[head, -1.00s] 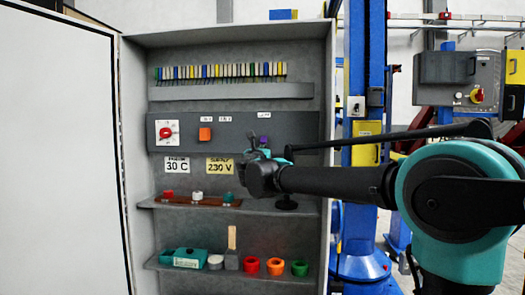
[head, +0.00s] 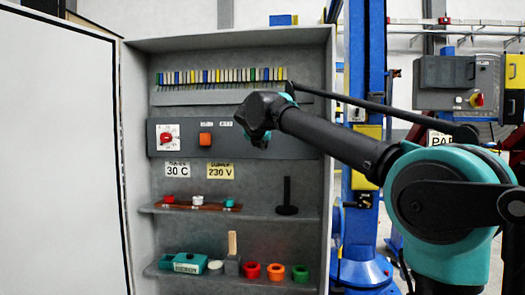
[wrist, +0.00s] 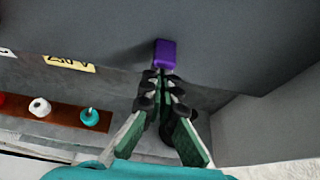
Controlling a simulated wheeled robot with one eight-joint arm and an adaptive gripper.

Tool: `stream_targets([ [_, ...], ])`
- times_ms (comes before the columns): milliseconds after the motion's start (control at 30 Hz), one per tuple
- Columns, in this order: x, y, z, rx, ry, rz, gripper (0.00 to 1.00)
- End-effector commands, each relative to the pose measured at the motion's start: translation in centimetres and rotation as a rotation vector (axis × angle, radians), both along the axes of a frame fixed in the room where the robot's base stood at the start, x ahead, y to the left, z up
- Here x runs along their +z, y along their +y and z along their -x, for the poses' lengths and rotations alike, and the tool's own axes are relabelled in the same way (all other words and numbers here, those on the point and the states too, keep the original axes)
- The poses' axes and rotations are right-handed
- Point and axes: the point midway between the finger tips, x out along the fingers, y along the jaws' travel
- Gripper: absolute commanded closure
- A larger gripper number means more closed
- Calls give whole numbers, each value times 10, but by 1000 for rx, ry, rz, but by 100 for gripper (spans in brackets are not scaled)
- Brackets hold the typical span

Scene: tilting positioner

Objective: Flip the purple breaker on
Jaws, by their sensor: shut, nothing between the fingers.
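The purple breaker (wrist: 165,54) shows in the wrist view as a small purple block on the grey panel (wrist: 80,25). My gripper (wrist: 161,78) is shut and empty, with its fingertips just below the block in that picture. I cannot tell whether they touch it. In the head view my gripper (head: 256,132) is in front of the right half of the panel (head: 180,150), and the breaker is hidden behind my gripper and arm. Whether the breaker is on or off is not clear.
The panel also carries a red knob (head: 166,133) and an orange switch (head: 205,139). Below, one shelf holds a brown strip of small knobs (head: 200,205) and a black post (head: 287,197). A lower shelf holds coloured rings (head: 276,272). The white door (head: 55,150) stands open at left.

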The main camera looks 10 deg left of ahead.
Motion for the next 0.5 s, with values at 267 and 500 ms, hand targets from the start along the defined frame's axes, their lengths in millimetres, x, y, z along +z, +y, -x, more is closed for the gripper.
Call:
stream_targets([
  [267,12,0,0,0,191,-6,100],
  [500,12,0,0,0,188,-6,100],
])
